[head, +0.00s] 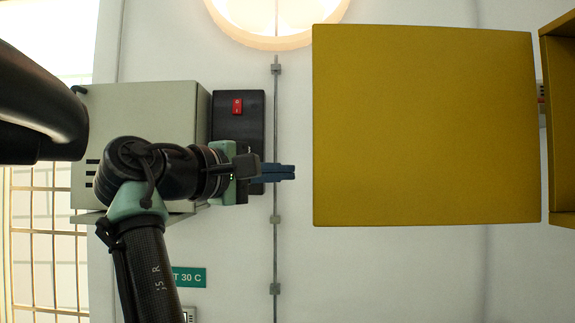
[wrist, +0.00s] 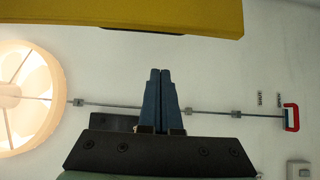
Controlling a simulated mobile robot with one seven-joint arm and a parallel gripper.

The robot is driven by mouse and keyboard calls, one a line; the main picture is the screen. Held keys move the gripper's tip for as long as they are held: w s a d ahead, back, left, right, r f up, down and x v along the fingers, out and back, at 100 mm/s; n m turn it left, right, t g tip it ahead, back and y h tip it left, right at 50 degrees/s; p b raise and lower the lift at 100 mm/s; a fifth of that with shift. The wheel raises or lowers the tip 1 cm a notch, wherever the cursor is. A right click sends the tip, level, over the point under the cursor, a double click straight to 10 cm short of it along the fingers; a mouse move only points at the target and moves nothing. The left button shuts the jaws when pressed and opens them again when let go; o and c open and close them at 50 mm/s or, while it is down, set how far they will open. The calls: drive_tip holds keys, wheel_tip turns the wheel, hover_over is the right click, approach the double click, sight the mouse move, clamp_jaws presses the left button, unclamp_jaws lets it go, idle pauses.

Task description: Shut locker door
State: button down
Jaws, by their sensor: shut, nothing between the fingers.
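A large flat yellow panel (head: 425,125) fills the right middle of the head view, and a second yellow piece (head: 562,115) shows at the right edge. These look like parts of the yellow locker, with a narrow strip of wall between them. How they join, and which is the door, I cannot tell. In the wrist view a yellow surface (wrist: 150,12) spans the top. My gripper (head: 294,172) has its blue fingers shut and empty, pointing right, left of the panel and apart from it. The fingers (wrist: 160,72) also show in the wrist view, below the yellow surface.
A grey cabinet (head: 140,125) and a black switch box (head: 250,110) with a red switch are behind my arm. A thin conduit (head: 276,245) runs along the wall. A round lamp (head: 278,15) is above. A red-framed handle (wrist: 291,117) shows in the wrist view.

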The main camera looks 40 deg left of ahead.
sight(319, 175)
drive_tip(key=w+p, duration=0.5)
drive_tip(key=w, duration=0.4)
drive_tip(key=s+d+p, duration=0.1)
drive_tip(key=s+d, duration=0.2)
drive_tip(key=shift+s+d+f+p, duration=0.1)
drive_tip(key=shift+s+d+p, duration=0.15)
drive_tip(key=shift+d+p, duration=0.1)
drive_tip(key=shift+s, duration=0.1)
